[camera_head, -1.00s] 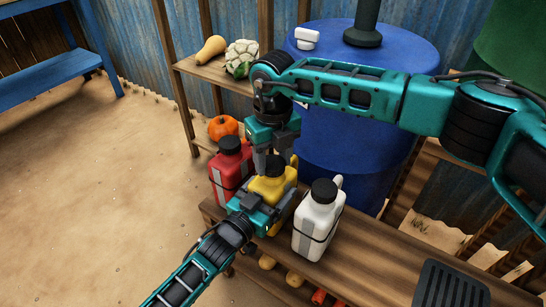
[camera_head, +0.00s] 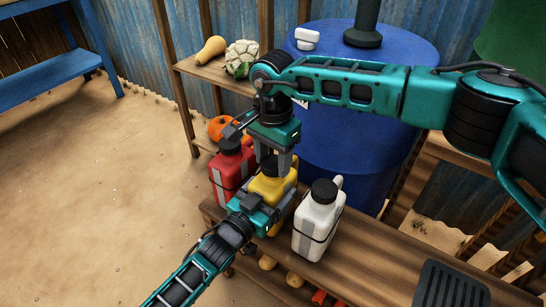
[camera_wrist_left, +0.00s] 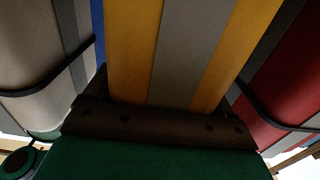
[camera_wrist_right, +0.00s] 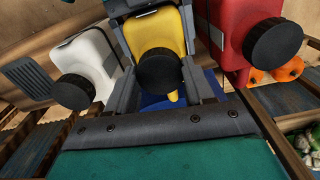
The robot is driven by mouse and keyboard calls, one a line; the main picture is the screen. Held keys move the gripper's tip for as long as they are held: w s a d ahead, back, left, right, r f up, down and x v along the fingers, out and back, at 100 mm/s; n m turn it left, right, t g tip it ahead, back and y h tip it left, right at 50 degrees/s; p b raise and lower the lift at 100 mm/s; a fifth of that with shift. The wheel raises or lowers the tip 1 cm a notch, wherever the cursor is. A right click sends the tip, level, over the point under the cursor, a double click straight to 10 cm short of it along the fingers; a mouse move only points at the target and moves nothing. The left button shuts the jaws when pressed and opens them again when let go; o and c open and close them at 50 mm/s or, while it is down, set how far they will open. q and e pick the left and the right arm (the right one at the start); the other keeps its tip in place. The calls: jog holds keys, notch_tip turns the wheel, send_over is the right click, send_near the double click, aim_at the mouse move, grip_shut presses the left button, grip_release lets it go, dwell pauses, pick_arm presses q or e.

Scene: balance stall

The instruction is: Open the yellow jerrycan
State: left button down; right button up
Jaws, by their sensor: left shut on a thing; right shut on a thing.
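The yellow jerrycan (camera_head: 266,186) stands upright between a red and a white one on the wooden bench. My left gripper (camera_head: 268,203) is shut on its body from the front; its yellow side with a grey band (camera_wrist_left: 130,50) fills the left wrist view. My right gripper (camera_head: 275,163) points down from above and is shut on the black cap (camera_wrist_right: 157,71), with a finger on either side of it in the right wrist view. The cap sits at the top of the can; whether it is loose, I cannot tell. The fingers partly hide it in the head view.
The red jerrycan (camera_head: 231,166) stands close on the left, the white jerrycan (camera_head: 318,222) close on the right. A blue barrel (camera_head: 345,160) is behind. A shelf with a squash (camera_head: 211,50) and cauliflower (camera_head: 241,57) is back left.

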aim_at(273, 162)
jog(key=n, duration=1)
jog(key=shift+r, duration=0.3)
jog(key=shift+r, duration=0.9)
jog(key=shift+r, duration=2)
pick_arm(q)
grip_release()
